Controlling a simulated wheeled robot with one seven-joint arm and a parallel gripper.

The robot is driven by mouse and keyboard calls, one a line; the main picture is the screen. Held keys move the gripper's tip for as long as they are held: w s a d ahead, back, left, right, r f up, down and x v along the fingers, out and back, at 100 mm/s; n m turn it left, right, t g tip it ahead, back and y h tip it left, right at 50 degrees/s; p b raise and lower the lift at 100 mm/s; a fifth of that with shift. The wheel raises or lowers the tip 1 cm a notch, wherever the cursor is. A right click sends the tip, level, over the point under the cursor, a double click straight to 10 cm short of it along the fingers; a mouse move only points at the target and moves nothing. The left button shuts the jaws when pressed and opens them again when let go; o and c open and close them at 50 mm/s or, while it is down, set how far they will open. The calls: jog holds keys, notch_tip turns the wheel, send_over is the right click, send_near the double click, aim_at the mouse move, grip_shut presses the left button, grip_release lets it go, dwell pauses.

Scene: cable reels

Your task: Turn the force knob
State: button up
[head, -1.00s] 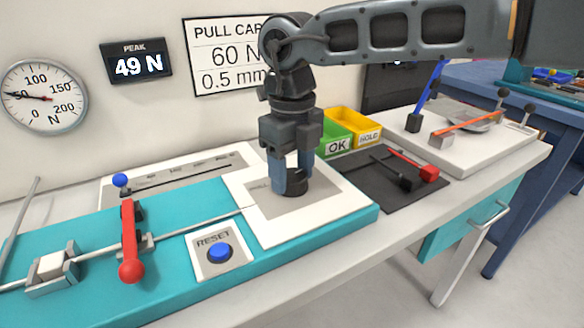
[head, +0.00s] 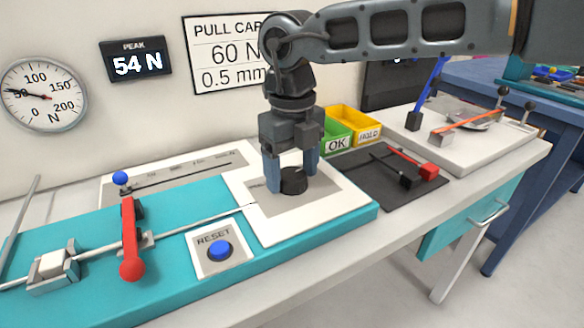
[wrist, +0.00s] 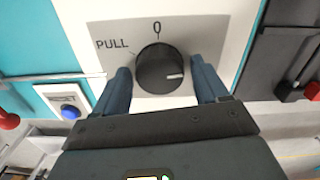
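The black force knob (head: 293,185) stands on a grey plate on the white panel (head: 352,197). In the wrist view the knob (wrist: 158,70) has a pale mark pointing right; "0" is printed above it and "PULL" at upper left. My gripper (head: 291,177) points down over the knob. Its two blue fingers stand on either side, with a narrow gap showing to the knob in the wrist view (wrist: 161,66). It is open. The peak display (head: 138,64) reads 54 N. The dial gauge (head: 44,95) has its needle near 50.
Left of the panel are a blue RESET button (head: 219,250), a red-knobbed lever (head: 130,240) and a clamp (head: 52,268) on a thin cable. Behind my gripper stand a green OK bin (head: 335,141) and a yellow HOLD bin (head: 364,122).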

aim_at(292, 173)
jog(key=shift+o, duration=0.6)
notch_tip(292, 173, up, 8)
jog(key=shift+f, duration=0.1)
